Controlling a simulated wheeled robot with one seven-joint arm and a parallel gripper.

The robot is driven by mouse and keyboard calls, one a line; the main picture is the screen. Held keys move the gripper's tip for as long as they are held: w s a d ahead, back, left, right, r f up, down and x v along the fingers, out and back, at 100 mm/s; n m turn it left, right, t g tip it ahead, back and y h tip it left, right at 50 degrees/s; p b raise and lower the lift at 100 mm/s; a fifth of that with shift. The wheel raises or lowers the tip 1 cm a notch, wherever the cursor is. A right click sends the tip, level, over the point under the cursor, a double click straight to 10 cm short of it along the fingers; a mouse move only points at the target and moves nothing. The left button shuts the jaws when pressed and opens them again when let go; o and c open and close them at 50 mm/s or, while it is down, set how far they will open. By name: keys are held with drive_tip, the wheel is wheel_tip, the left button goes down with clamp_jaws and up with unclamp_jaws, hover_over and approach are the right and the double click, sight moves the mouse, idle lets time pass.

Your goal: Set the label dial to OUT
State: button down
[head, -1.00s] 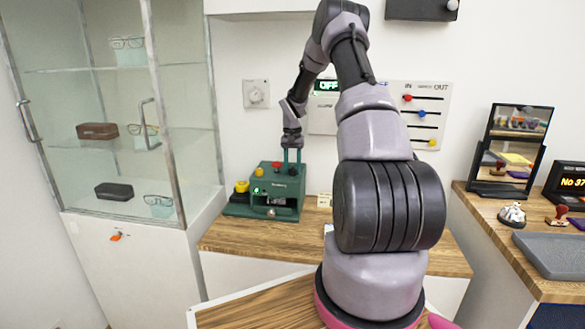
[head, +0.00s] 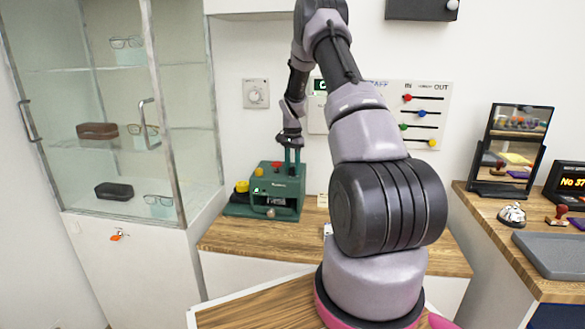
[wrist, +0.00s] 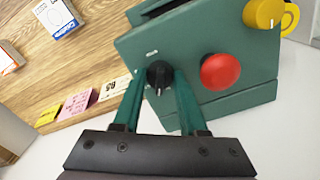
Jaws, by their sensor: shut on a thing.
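A green machine (head: 262,210) stands on the wooden counter below the wall; its green body (wrist: 205,38) fills the upper wrist view. A small black dial (wrist: 160,73) with a pointer ridge sits on its top, beside a round red button (wrist: 221,72). My gripper (wrist: 158,84) is shut on the black dial, one green finger on each side. In the head view my gripper (head: 292,162) reaches down to the machine's right end, and its fingers hide the dial. I cannot read any dial marking, so its setting is unclear.
A yellow part (head: 242,186) sits at the machine's left. Small coloured cards (wrist: 77,103) lie on the counter near it. A slider board (head: 424,115) and a wall dial plate (head: 256,93) are on the wall behind. A glass cabinet (head: 110,130) stands left.

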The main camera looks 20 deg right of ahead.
sight(293, 167)
drive_tip(key=m, duration=0.6)
drive_tip(key=shift+m, duration=0.3)
idle(0.4)
drive_tip(key=c, duration=0.7)
unclamp_jaws()
drive_tip(key=shift+c, duration=0.2)
drive_tip(key=shift+r, duration=0.1)
wheel_tip(293, 167, up, 11)
drive_tip(key=shift+f, duration=0.2)
